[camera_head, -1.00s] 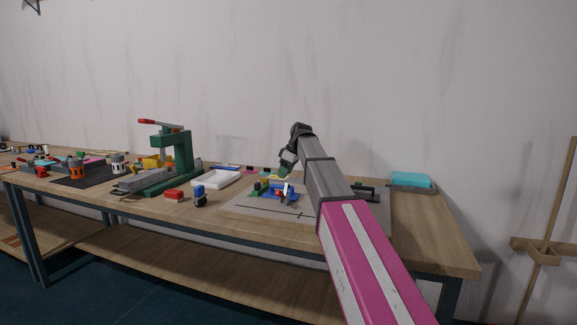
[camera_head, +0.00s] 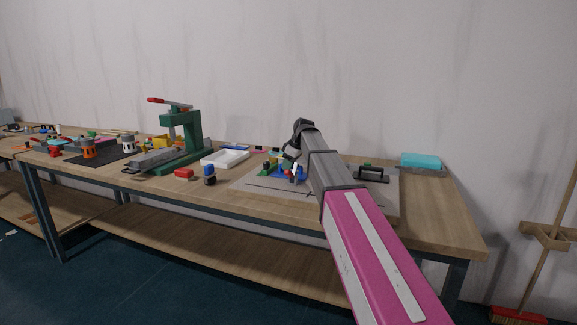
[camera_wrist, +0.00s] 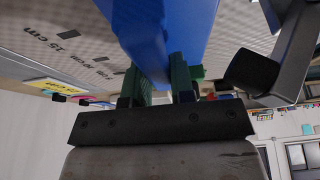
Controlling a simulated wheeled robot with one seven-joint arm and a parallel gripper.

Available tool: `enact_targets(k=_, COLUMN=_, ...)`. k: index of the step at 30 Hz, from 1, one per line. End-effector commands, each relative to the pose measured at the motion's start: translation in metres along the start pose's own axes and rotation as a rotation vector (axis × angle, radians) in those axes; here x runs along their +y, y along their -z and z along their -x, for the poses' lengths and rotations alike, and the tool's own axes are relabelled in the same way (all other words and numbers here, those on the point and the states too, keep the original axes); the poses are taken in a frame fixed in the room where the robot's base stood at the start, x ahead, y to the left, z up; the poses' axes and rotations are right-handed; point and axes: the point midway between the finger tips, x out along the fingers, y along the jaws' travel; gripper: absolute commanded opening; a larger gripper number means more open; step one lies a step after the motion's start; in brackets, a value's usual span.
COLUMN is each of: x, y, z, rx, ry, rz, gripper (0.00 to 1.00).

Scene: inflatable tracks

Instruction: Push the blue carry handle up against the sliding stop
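The blue carry handle (camera_head: 285,177) lies low on the grey board, beside small green, yellow and red-white parts. In the wrist view it is a large blue piece (camera_wrist: 165,25) close to the camera. Its narrow part runs between the green fingers of my gripper (camera_wrist: 165,80). The fingers sit close on both sides of it and look shut on it. In the head view my gripper (camera_head: 291,160) reaches down at the handle, partly covering it. A grey arm with a black block (camera_wrist: 262,70) stands right of the handle in the wrist view; I cannot tell whether it is the sliding stop.
The grey board (camera_head: 255,190) has printed centimetre marks. A black handle-shaped piece (camera_head: 371,173) stands on its right part. A green press (camera_head: 190,140), a white tray (camera_head: 225,158), a red block (camera_head: 183,174) and a blue-black piece (camera_head: 210,174) are left. A turquoise box (camera_head: 421,161) is right.

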Motion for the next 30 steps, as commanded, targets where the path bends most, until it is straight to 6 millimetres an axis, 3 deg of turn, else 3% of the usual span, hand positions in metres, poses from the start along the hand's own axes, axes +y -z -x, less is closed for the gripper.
enact_targets(k=16, x=0.0002, y=0.0063, z=-0.0025, rx=0.000, ry=0.000, rz=0.001, gripper=0.00)
enact_targets(k=17, x=0.0000, y=0.0061, z=-0.0024, rx=0.000, ry=0.000, rz=0.000, gripper=0.29)
enact_targets(k=19, x=-0.0001, y=0.0057, z=-0.0023, rx=0.000, ry=0.000, rz=0.000, gripper=0.52)
enact_targets(k=30, x=0.0001, y=0.0064, z=-0.0005, rx=0.000, ry=0.000, rz=0.000, gripper=0.53)
